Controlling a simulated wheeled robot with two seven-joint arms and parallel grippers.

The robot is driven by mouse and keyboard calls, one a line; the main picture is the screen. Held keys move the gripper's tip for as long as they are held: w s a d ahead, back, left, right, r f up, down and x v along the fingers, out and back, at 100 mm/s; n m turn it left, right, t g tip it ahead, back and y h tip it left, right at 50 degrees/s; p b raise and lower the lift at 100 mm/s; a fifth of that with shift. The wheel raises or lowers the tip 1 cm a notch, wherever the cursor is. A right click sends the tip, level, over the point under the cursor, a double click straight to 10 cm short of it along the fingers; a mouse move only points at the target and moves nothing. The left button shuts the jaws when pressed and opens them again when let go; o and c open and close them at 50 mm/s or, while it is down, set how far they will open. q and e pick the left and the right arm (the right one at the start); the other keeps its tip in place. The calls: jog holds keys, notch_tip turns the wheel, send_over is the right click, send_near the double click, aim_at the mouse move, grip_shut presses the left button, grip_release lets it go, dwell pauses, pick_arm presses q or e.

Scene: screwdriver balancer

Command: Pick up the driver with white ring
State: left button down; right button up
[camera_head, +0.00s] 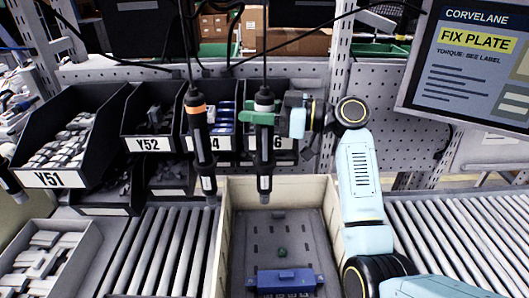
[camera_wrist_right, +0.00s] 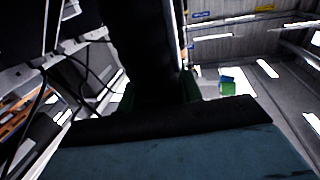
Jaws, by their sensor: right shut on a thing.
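The driver with the white ring (camera_head: 264,155) hangs upright on its cable, a black body with a pale label near its lower end. The pale ring shows near its top. My right gripper (camera_head: 263,118), with green fingers, reaches in from the right and is shut on this driver just below the ring. In the right wrist view the dark driver body (camera_wrist_right: 145,45) fills the upper middle, between the green fingers. A second driver with an orange ring (camera_head: 200,140) hangs to the left, apart from my gripper. My left gripper is not in view.
A open crate (camera_head: 333,220) with a blue part (camera_head: 285,281) stands below the held driver. Black parts bins (camera_head: 85,170) sit at the left and behind. Roller conveyors (camera_head: 155,250) flank the crate. A screen (camera_head: 470,60) is at the upper right.

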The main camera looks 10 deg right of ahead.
jog(key=shift+r, duration=0.1)
grip_shut()
jog(key=shift+r, duration=0.1)
